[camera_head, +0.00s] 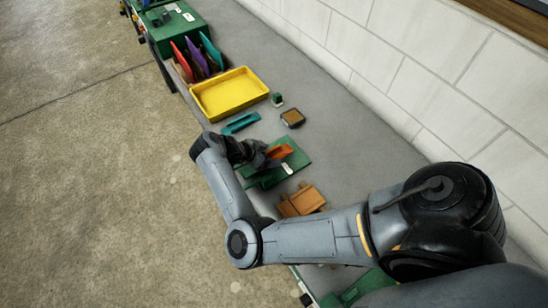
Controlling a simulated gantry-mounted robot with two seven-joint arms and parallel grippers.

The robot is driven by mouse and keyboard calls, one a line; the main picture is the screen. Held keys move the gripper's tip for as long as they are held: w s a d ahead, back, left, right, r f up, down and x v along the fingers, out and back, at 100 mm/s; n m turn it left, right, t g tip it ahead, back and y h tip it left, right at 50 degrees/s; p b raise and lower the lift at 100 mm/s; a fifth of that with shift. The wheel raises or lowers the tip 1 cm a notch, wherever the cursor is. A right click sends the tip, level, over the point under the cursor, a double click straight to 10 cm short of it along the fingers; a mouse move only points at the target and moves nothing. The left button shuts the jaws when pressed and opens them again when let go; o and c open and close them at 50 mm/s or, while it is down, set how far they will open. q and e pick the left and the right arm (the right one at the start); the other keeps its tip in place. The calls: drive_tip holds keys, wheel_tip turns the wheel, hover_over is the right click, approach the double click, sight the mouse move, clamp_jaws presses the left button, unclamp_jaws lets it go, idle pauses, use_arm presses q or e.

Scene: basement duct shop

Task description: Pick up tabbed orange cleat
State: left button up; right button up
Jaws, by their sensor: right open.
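An orange piece (280,151), which looks like the orange cleat, is at the green board (263,182) on the grey bench; its tab cannot be made out. My right gripper (268,160) is open at the left side of the orange piece, over the board. It hides part of the piece and the board, and I cannot tell whether the fingers touch the piece. My left gripper is not in view.
An orange-brown block (302,202) is nearer. A rack holds coloured sheets (194,58). A block wall (400,75) borders the bench.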

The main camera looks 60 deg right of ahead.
drive_tip(key=shift+a, duration=0.1)
drive_tip(key=shift+c, duration=0.5)
drive_tip(key=c, duration=1)
drive_tip(key=shift+r, duration=0.15)
